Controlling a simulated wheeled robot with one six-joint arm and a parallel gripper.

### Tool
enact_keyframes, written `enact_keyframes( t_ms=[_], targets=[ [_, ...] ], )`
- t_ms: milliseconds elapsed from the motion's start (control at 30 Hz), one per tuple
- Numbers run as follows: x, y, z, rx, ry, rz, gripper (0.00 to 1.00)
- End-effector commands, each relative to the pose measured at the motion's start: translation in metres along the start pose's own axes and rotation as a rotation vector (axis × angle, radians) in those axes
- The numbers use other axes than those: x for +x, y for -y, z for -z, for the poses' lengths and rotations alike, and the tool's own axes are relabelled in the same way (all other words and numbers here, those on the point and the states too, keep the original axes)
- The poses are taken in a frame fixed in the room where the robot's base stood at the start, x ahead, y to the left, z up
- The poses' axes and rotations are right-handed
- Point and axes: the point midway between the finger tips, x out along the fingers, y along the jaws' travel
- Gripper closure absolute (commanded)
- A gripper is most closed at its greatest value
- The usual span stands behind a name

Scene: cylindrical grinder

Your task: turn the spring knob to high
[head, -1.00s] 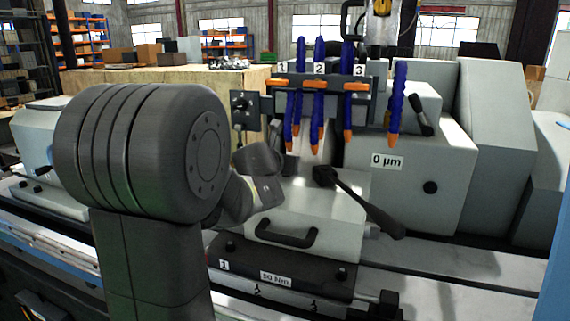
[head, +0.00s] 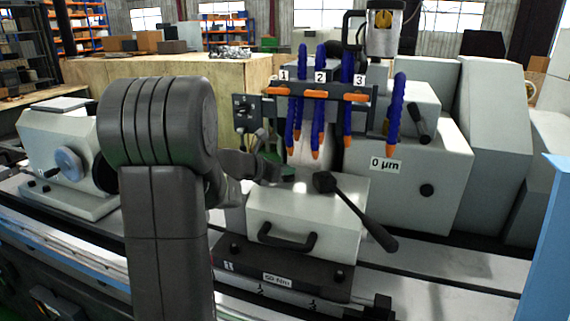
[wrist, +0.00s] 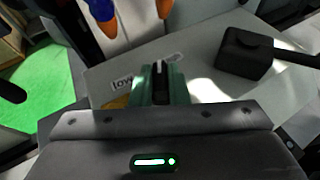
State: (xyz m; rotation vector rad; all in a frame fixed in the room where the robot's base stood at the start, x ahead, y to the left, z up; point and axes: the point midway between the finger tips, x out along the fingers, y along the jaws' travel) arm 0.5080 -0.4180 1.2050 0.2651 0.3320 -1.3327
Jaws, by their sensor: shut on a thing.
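In the wrist view, my gripper (wrist: 160,84) has green fingers closed around a small dark knob (wrist: 160,69), which I take to be the spring knob. It stands on the light grey top of the tailstock housing (wrist: 207,67). A label reading "low" (wrist: 122,81) lies just left of the fingers. I see no "high" label, and the fingers hide most of the knob, so its setting cannot be read. In the head view, the grey housing (head: 270,213) has a black front handle, and my wrist reaches over its far left side. The knob is hidden there.
A black lever (head: 355,212) rises from the housing right of my gripper; its hub (wrist: 243,52) is close in the wrist view. Blue coolant hoses with orange tips (head: 318,120) hang just behind. A grey block marked 0 µm (head: 440,190) stands at right.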

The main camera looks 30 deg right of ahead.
Motion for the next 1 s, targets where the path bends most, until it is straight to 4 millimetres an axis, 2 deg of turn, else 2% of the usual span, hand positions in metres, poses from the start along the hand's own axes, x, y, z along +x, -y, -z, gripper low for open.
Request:
enact_keyframes(
  t_ms=[600, 633, 733, 1000],
  targets=[
    [0.0001, -0.0009, -0.0006, 0.021, 0.002, 0.050, 1.00],
    [0.0001, -0.0009, -0.0006, 0.021, 0.002, 0.050, 0.82],
    [0.0001, -0.0012, -0.0005, 0.021, 0.001, 0.049, 0.64],
    [-0.0001, -0.0024, 0.0003, 0.020, 0.000, 0.046, 0.64]
  ],
)
